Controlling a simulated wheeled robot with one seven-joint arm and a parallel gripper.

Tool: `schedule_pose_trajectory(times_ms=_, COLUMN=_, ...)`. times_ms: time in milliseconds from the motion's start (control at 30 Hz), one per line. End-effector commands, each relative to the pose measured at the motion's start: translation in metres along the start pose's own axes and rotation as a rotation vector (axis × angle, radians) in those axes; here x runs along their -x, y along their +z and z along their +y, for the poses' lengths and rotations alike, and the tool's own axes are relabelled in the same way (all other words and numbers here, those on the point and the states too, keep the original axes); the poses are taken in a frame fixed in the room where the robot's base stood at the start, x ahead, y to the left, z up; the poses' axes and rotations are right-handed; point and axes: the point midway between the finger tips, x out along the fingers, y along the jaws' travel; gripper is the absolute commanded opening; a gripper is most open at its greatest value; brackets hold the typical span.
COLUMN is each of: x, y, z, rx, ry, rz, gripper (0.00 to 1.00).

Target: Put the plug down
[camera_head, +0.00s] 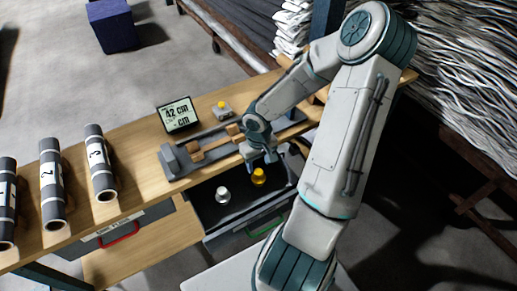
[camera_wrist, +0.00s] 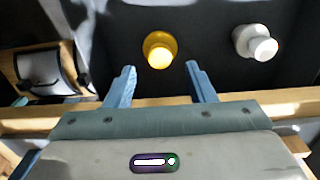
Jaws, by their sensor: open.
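A yellow plug (camera_head: 259,176) stands on the dark floor of an open drawer (camera_head: 240,208). A white plug (camera_head: 222,194) is in the same drawer, to its left in the head view. My gripper (camera_head: 263,158) is over the drawer's back part, close to the yellow plug. In the wrist view my gripper (camera_wrist: 163,70) is open with nothing between its fingers. The yellow plug (camera_wrist: 159,50) shows just past the fingertips, in line with the gap and apart from both fingers. The white plug (camera_wrist: 256,42) is to the right. Which plug the task means cannot be told.
A measuring device (camera_head: 205,150) with wooden rollers sits on the wooden bench behind the drawer. A display (camera_head: 178,115) reading 42 cm stands beside it. Grey numbered rolls (camera_head: 101,163) lie on the left. A red-handled drawer (camera_head: 118,233) is lower left.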

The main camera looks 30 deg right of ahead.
Motion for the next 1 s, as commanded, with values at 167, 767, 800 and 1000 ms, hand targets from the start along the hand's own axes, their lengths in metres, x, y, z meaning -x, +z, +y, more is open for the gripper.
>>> schedule_pose_trajectory(times_ms=167, x=0.04, y=0.0, z=0.001, rx=-0.003, ry=0.003, rz=0.003, gripper=0.5)
schedule_pose_trajectory(times_ms=767, x=0.109, y=0.023, z=-0.011, rx=0.023, ry=0.157, rz=-0.075, gripper=0.5)
schedule_pose_trajectory(times_ms=800, x=0.118, y=0.027, z=-0.013, rx=0.022, ry=0.182, rz=-0.079, gripper=0.5)
schedule_pose_trajectory(times_ms=1000, x=0.168, y=0.048, z=-0.032, rx=-0.003, ry=0.266, rz=-0.057, gripper=0.5)
